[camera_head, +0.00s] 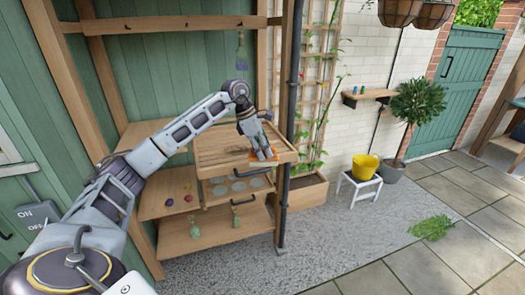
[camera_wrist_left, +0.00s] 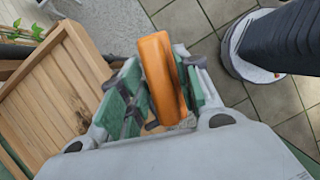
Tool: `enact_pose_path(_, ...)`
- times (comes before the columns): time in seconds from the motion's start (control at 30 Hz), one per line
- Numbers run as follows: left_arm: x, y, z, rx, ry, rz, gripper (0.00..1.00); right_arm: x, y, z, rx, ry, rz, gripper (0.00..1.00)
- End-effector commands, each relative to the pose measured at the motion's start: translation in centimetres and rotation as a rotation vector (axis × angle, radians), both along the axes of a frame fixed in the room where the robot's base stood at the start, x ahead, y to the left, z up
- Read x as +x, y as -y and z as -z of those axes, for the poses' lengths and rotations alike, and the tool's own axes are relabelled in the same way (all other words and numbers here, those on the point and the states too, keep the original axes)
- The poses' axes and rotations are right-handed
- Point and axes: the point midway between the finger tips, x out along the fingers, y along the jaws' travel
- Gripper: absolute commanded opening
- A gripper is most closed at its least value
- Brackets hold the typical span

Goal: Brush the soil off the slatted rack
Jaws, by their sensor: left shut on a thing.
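The slatted rack (camera_head: 215,143) is a wooden tray with raised edges on the wooden shelf unit. Its slats also show at the left of the left wrist view (camera_wrist_left: 45,110). My left gripper (camera_head: 261,150) is at the rack's right end, pointing down. It is shut on an orange-handled tool, likely the brush; the orange handle (camera_wrist_left: 163,75) stands between the green finger pads in the left wrist view. The tool's bristles are hidden, and I cannot tell whether it touches the slats. My right gripper is not in view.
Below the rack is a shelf with several round pale discs (camera_head: 238,186). Dark small round items (camera_head: 187,198) lie on the side shelf. A black pipe (camera_head: 289,100) runs just right of the rack. A yellow bucket (camera_head: 365,167) stands on a white stool farther right.

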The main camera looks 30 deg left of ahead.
Motion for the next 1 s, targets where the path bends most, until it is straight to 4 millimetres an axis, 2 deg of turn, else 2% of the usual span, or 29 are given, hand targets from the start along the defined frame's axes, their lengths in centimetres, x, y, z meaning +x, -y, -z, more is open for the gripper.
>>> enact_pose_path(0.4, 0.24, 0.11, -0.13, 0.001, 0.001, -0.231, 0.14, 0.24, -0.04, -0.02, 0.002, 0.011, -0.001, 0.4)
enact_pose_path(1.0, 0.28, 0.13, -0.12, -0.001, 0.0, -0.346, 0.14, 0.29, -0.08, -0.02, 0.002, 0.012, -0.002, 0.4)
